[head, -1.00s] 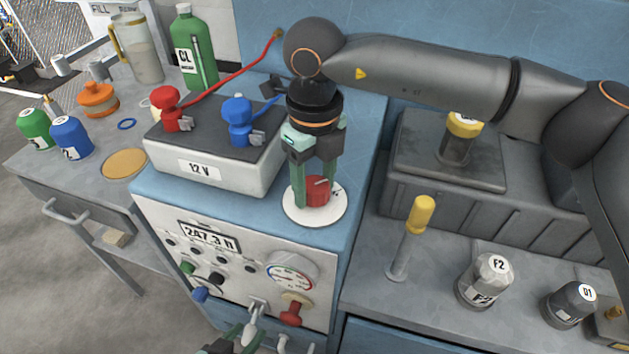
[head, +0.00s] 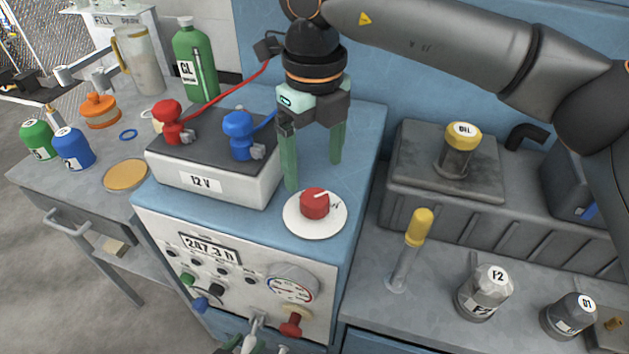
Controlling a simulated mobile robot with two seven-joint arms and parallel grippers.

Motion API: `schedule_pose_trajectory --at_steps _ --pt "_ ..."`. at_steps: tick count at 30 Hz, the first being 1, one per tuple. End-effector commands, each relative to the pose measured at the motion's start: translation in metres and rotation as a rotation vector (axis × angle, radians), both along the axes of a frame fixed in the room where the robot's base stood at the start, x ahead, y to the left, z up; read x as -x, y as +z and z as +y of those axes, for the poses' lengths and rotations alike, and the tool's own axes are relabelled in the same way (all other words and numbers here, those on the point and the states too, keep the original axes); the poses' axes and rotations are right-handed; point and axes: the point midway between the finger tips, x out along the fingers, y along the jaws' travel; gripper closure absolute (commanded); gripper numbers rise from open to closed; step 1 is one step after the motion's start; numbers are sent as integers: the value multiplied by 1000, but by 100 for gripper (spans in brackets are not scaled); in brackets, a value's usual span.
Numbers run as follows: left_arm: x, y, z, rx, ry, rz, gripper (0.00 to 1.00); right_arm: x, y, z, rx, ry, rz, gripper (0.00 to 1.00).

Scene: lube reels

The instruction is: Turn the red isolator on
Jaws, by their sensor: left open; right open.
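The red isolator (head: 314,204) is a red knob on a round white dial plate (head: 301,226) on top of the blue cabinet. A white mark on the knob points toward the upper right. Small print on the plate is too small to read. My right gripper (head: 313,177) is above and just behind the knob, with its green fingers pointing down, spread and empty, apart from the knob. My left gripper (head: 240,344) shows only in part at the bottom edge, low before the cabinet front, fingers apart.
The cabinet front has a gauge (head: 290,283), a red-handled valve (head: 293,322) and several small knobs. A yellow-handled lever (head: 411,250) and capped bottles are at right.

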Motion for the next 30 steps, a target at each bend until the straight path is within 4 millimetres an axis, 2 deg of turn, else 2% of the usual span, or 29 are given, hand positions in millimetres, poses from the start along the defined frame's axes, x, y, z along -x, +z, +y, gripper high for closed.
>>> schedule_pose_trajectory --at_steps 1,3,9,30 --pt "0 2 0 0 0 0 50 -1 13 0 1 -2 -3 12" --pt "0 2 0 0 -1 1 50 0 25 0 0 -2 -1 12" --pt "1 2 -1 0 -2 5 50 0 46 0 2 -1 -1 12" --pt "-5 7 -2 4 -3 -11 50 0 49 0 1 -1 0 12"
